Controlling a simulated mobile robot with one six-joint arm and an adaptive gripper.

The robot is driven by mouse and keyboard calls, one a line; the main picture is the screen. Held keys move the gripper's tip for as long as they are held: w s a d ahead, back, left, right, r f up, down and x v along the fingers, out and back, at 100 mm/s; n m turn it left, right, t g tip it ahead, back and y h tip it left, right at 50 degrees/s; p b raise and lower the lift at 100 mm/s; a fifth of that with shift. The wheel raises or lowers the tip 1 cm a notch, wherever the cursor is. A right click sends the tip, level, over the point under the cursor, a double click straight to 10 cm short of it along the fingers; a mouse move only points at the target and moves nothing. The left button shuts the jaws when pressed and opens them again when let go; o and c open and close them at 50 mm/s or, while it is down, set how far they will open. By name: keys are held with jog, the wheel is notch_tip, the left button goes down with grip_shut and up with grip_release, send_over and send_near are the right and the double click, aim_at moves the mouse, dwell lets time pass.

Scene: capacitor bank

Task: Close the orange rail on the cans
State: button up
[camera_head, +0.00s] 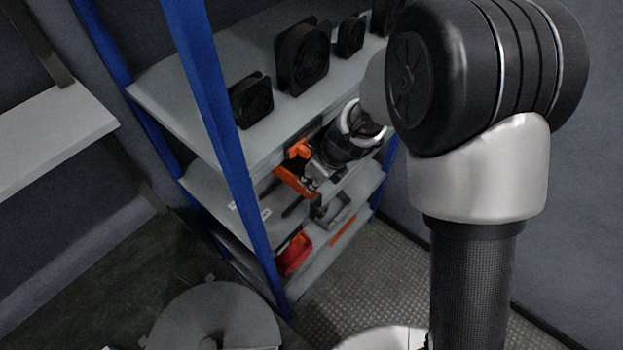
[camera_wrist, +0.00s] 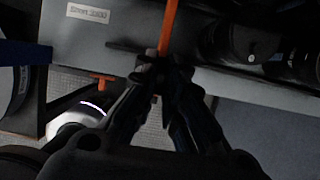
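The orange rail (camera_wrist: 171,22) runs as a narrow bar down from the top edge in the wrist view. In the head view, orange parts (camera_head: 294,181) show on the middle shelf beside my gripper (camera_head: 315,178). In the wrist view, the fingers of my gripper (camera_wrist: 165,66) converge closely on the rail from both sides and look shut on it; the exact contact is dark. Dark cylindrical cans (camera_wrist: 238,42) stand right of the rail in the wrist view. In the head view my arm and the upper shelf hide most of the cans.
The rack has blue posts (camera_head: 222,120) and a grey upper shelf (camera_head: 180,92) bearing several black fans (camera_head: 302,58). An orange-red item (camera_head: 294,255) lies on the lowest shelf. A labelled grey panel (camera_wrist: 88,13) is at upper left in the wrist view. Floor (camera_head: 400,265) right of the rack is clear.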

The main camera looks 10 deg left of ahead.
grip_shut()
jog(key=w+d+p, duration=0.5)
jog(key=w+p, duration=0.1)
jog(key=w, duration=0.4)
jog(key=shift+d+p, duration=0.3)
jog(key=shift+d, duration=0.1)
jog(key=o, duration=0.6)
grip_release()
